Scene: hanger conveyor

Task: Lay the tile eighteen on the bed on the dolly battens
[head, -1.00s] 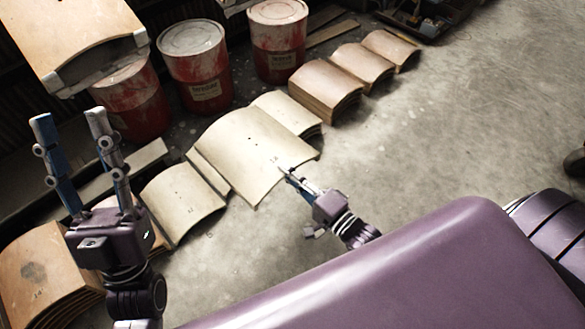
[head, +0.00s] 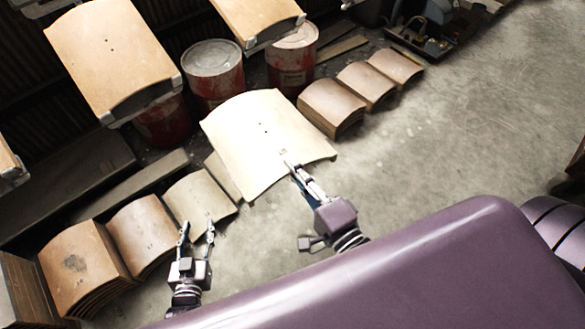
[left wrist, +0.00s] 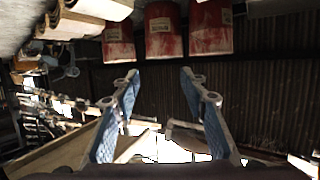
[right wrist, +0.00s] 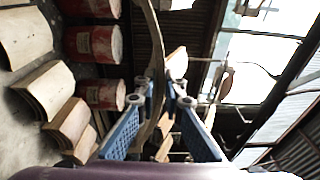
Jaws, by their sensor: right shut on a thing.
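A large pale curved tile (head: 255,135) is held up in my right gripper (head: 289,166), gripped at its near edge in the head view. Its marking is too small to read, so I cannot confirm it is eighteen. The right wrist view shows the tile edge-on (right wrist: 157,30) between the two fingers (right wrist: 160,88). My left gripper (head: 197,226) is open and empty in front of another pale tile (head: 200,198) in the row. Its spread fingers (left wrist: 160,75) hold nothing in the left wrist view. I cannot make out the dolly battens.
Tan tiles hang on the conveyor (head: 112,55) above red drums (head: 213,75). Tan stacks stand at the lower left (head: 82,262), with another tile (head: 143,232) beside them. Smaller stacks (head: 330,105) stand right of the held tile. The floor at right (head: 460,130) is clear.

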